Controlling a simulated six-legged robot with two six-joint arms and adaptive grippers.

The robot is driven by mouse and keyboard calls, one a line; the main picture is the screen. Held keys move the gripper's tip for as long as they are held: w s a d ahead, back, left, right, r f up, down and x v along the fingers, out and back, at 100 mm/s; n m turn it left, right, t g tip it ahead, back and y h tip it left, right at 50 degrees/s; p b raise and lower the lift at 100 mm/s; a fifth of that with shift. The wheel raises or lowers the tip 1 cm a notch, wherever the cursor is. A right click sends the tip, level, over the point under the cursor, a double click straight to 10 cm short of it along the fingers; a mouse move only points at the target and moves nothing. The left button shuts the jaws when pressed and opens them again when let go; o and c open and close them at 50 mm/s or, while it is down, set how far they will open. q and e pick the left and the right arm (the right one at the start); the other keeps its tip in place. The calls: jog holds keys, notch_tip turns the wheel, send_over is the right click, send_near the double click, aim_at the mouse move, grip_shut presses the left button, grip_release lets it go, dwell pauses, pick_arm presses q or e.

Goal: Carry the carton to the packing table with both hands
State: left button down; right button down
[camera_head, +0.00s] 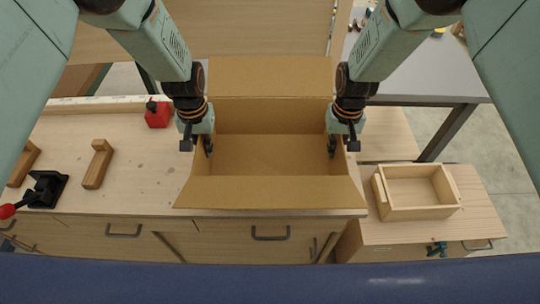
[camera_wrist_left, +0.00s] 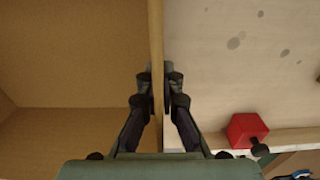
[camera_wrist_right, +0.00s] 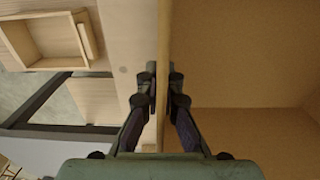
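The carton (camera_head: 270,155) is an open, empty brown cardboard box with its flaps spread, at the middle of the head view. My left gripper (camera_head: 198,146) is shut on its left wall, and the left wrist view shows the fingers (camera_wrist_left: 160,92) pressed on both faces of that wall. My right gripper (camera_head: 342,144) is shut on the right wall in the same way, with its fingers (camera_wrist_right: 161,92) in the right wrist view. The carton looks level; I cannot tell whether its base touches the workbench. A grey-topped table (camera_head: 440,75) stands at the back right, possibly the packing table.
The wooden workbench (camera_head: 140,185) holds a red block (camera_head: 158,114), wooden pieces (camera_head: 97,165) and a black clamp with a red knob (camera_head: 45,190) on the left. A shallow wooden tray (camera_head: 415,212) sits on a lower cabinet at right. Floor shows beyond it.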

aim_at(201, 136)
pick_arm(q)
jog(key=shift+r, duration=0.1)
pick_arm(e)
jog(key=shift+r, duration=0.1)
